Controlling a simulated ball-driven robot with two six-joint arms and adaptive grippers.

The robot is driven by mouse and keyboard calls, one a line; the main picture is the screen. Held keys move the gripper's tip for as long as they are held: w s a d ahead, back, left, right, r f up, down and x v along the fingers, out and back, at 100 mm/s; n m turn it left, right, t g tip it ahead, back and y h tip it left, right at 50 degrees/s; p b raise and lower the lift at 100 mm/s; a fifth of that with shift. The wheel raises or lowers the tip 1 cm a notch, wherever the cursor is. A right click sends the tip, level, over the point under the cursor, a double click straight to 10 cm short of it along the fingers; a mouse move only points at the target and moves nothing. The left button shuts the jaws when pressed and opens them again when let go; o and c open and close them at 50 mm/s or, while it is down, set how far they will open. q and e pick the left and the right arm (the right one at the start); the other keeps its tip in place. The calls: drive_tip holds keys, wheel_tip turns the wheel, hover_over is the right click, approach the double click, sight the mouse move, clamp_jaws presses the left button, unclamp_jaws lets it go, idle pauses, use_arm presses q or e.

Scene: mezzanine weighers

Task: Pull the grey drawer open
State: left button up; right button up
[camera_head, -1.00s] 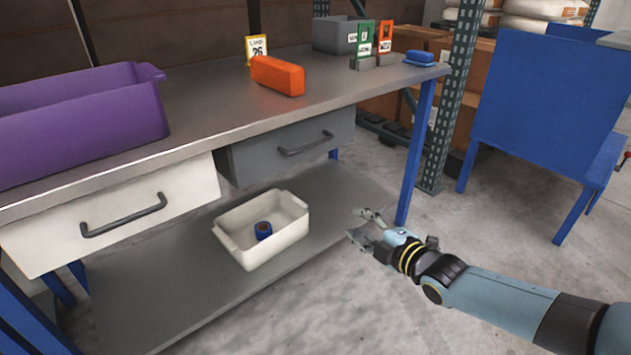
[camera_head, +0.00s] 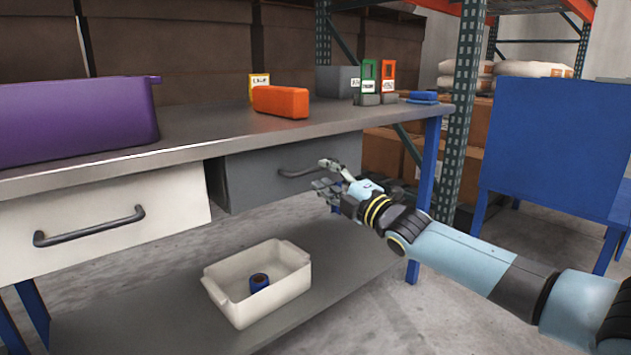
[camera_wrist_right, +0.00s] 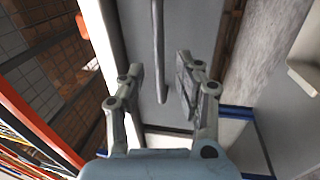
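The grey drawer (camera_head: 262,183) sits under the workbench top, to the right of a white drawer (camera_head: 95,232). It looks shut. Its dark bar handle (camera_head: 297,173) shows in part in the head view, just left of my right gripper (camera_head: 327,178). In the right wrist view the handle (camera_wrist_right: 158,45) runs between the two spread fingers of my right gripper (camera_wrist_right: 155,88), with gaps on both sides. The right gripper is open and holds nothing. My left gripper is in neither view.
A white bin (camera_head: 236,301) with a blue roll (camera_head: 259,282) stands on the lower shelf. On the workbench (camera_head: 205,143) are a purple tote (camera_head: 75,125), an orange box (camera_head: 281,102) and a blue item (camera_head: 422,97). A blue bench leg (camera_head: 428,170) stands right of the drawer.

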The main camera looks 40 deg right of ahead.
sight(316, 169)
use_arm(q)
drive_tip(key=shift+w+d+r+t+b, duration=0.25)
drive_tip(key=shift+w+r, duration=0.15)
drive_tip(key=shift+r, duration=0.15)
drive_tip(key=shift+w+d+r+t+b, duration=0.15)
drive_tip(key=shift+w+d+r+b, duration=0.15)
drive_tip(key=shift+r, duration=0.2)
use_arm(e)
drive_tip(key=shift+x, duration=2)
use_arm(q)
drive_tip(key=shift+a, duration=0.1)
use_arm(e)
clamp_jaws()
drive_tip(key=shift+f, duration=0.1)
